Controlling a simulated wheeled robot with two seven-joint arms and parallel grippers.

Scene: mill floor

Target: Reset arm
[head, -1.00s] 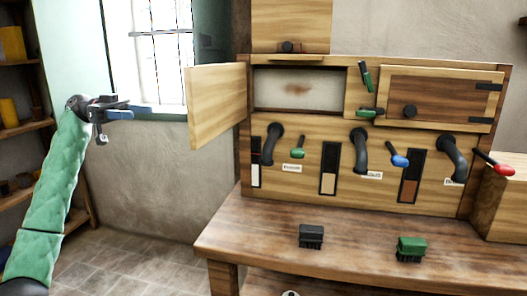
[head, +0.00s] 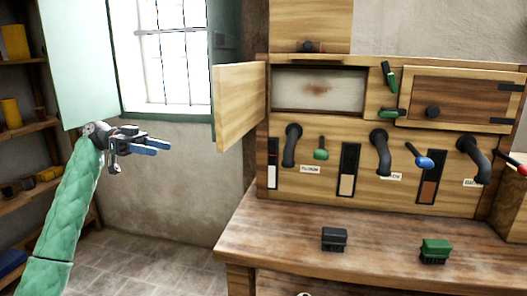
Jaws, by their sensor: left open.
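My left arm, in a green padded sleeve, rises at the left of the head view. Its gripper (head: 151,148) is raised in front of the wall below the window, with its blue-tipped fingers pointing right. It is open, with nothing seen between the fingers. It is well left of the wooden cabinet and touches nothing that I can see. My right gripper is not in view.
The wooden cabinet (head: 330,184) has an open door (head: 238,105) swung left, a closed door (head: 465,102), black spouts and coloured levers. A black brush (head: 334,239) and a green brush (head: 435,251) lie on the table (head: 290,255). Shelves (head: 28,128) stand far left.

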